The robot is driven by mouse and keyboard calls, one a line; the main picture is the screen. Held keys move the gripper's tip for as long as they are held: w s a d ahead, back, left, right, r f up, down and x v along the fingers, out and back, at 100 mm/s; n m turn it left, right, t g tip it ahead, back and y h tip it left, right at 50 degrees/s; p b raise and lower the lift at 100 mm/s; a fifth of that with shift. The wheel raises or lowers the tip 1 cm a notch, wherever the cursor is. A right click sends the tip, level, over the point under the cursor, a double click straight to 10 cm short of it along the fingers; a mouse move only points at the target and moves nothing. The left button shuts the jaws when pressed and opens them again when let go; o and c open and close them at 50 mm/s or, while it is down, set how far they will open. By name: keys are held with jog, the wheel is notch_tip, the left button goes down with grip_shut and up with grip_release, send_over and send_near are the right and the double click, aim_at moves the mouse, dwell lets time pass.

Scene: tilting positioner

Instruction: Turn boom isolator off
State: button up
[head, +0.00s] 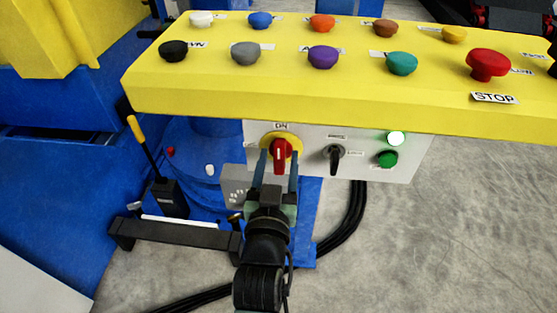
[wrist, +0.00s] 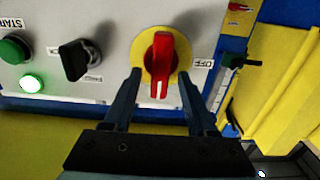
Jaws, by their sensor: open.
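The boom isolator is a red handle (head: 280,157) on a yellow disc (head: 296,143), set in the grey panel under the yellow console. The handle stands upright in the head view, below a label that seems to read ON. In the wrist view the red handle (wrist: 161,62) has a white mark at its lower end, and an OFF label (wrist: 203,63) sits to its right. My gripper (head: 278,164) is open, with one finger on each side of the handle. In the wrist view (wrist: 160,84) a gap shows between each finger and the handle.
A black selector switch (head: 336,155), a lit lamp (head: 396,138) and a green button (head: 387,159) are right of the isolator. The yellow console (head: 190,92) with several coloured buttons overhangs the panel. A yellow-tipped lever (head: 143,138) stands at left. Black cables (head: 352,220) hang below.

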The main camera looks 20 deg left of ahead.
jog(key=shift+w, duration=0.25)
grip_shut()
